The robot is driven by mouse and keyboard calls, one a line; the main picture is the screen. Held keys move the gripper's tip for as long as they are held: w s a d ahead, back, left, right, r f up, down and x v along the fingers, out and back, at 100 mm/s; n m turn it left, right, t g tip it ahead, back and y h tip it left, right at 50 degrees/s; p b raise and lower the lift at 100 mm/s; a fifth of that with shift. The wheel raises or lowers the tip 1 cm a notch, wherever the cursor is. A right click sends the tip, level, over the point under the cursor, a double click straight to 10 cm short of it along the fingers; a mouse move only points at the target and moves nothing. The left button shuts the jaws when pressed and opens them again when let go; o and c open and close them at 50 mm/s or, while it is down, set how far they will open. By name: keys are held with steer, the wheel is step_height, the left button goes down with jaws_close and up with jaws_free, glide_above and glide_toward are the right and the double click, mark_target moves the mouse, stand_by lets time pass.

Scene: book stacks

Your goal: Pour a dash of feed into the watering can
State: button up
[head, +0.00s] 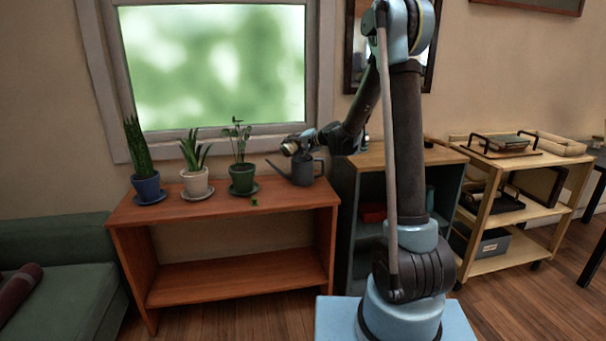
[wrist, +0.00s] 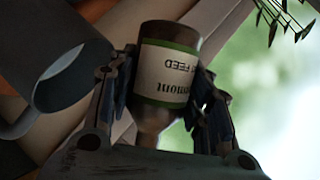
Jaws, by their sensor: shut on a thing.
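My gripper (head: 304,141) is shut on a brown feed bottle (wrist: 168,75) with a cream and green label reading "FEED". The bottle shows upside down between the fingers in the wrist view. In the head view the bottle (head: 289,148) is small and looks tilted, above the watering can's left side. The dark grey watering can (head: 304,170) stands on the wooden shelf's top, its spout pointing left. The can (wrist: 75,75) also shows at the left of the wrist view, apart from the bottle there. I cannot tell whether any feed is flowing.
Potted plants stand left of the can: a green pot (head: 242,180), a white pot (head: 195,182) and a blue pot (head: 147,188). A small green object (head: 254,203) lies near the front edge of the wooden shelf (head: 290,198). A dark cabinet (head: 345,185) stands close at right.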

steer(key=shift+s+a+f+m+y, duration=0.15)
steer(key=shift+f+m+y, duration=0.15)
steer(key=shift+m+y, duration=0.25)
steer(key=shift+s+a+f+m+y, duration=0.15)
steer(key=shift+f+m+y, duration=0.15)
steer(key=shift+m, duration=0.35)
stand_by(4.3)
steer(key=shift+w+r+m+g, duration=0.1)
steer(key=shift+r+m+g, duration=0.15)
steer(key=shift+m+g, duration=0.05)
stand_by(1.1)
